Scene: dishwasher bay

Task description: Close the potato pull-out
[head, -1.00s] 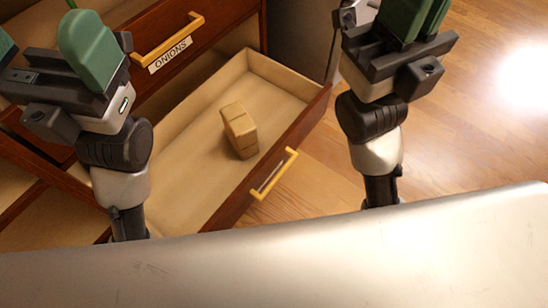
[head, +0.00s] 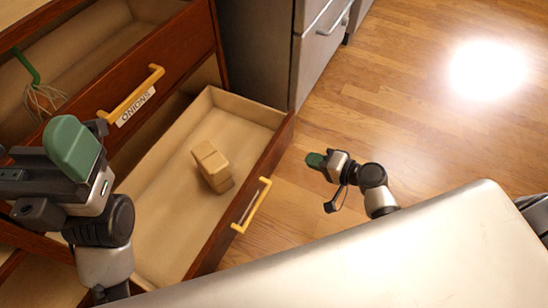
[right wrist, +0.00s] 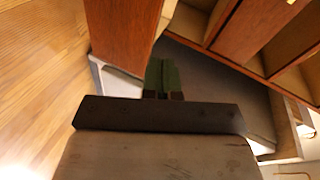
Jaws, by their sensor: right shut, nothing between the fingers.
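The lower pull-out (head: 182,258) stands open under the onions drawer in the head view. It has a brown front, a yellow handle (head: 252,205) and a tan block-shaped item (head: 212,166) inside. Its label is not readable, so I cannot confirm it is the potato one. My right gripper (head: 315,160) is shut and empty, out over the floor to the right of the pull-out's front, apart from the handle. Its green fingers are together in the right wrist view (right wrist: 161,76), near a brown panel. My left gripper (head: 34,158) is open at the left, one finger cut off.
The onions drawer (head: 160,92), with a yellow handle, is also open above and holds a green-handled wire utensil (head: 35,85). A grey appliance (head: 318,50) stands behind. Wooden floor (head: 420,120) is clear at the right. A pale metal surface (head: 400,250) fills the front.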

